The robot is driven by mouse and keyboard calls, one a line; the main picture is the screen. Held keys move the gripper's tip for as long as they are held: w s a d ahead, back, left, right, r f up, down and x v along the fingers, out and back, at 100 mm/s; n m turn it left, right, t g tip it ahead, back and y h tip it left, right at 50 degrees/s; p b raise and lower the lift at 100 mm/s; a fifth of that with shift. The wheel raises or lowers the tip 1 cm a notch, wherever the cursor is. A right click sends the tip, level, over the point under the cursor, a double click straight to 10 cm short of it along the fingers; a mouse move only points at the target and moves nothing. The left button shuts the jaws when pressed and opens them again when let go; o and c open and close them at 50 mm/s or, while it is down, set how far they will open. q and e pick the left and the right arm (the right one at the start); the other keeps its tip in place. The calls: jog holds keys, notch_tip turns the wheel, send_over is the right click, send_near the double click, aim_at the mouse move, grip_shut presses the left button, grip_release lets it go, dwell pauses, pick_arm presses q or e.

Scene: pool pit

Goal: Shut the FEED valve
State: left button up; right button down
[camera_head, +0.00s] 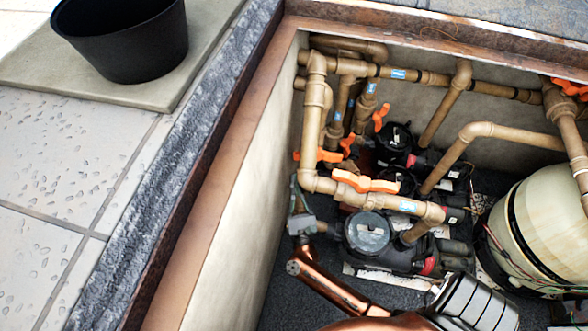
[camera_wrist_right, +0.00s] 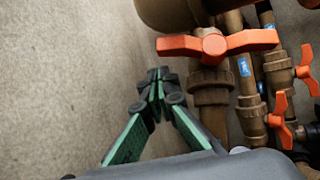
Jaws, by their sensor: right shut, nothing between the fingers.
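Several orange valve handles sit on the brown pipes. In the head view one long handle (camera_head: 365,183) is on the front horizontal pipe, and another (camera_head: 320,155) is behind it at the left. The pipes carry small blue labels, too small to read, so I cannot tell which valve is FEED. My right gripper (camera_head: 294,183) is beside the left pipe corner, close to the pit wall. In the right wrist view its fingers (camera_wrist_right: 157,80) are shut and empty, left of an orange handle (camera_wrist_right: 217,43) lying across a pipe. My left gripper is not in view.
Black pumps (camera_head: 370,236) stand below the pipes, and a beige tank (camera_head: 545,225) is at the right. The pit wall (camera_head: 247,190) is close on the left. A black bucket (camera_head: 128,40) stands outside on a slab. More orange handles (camera_wrist_right: 277,118) crowd the right.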

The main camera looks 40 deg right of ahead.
jog(key=v, duration=0.7)
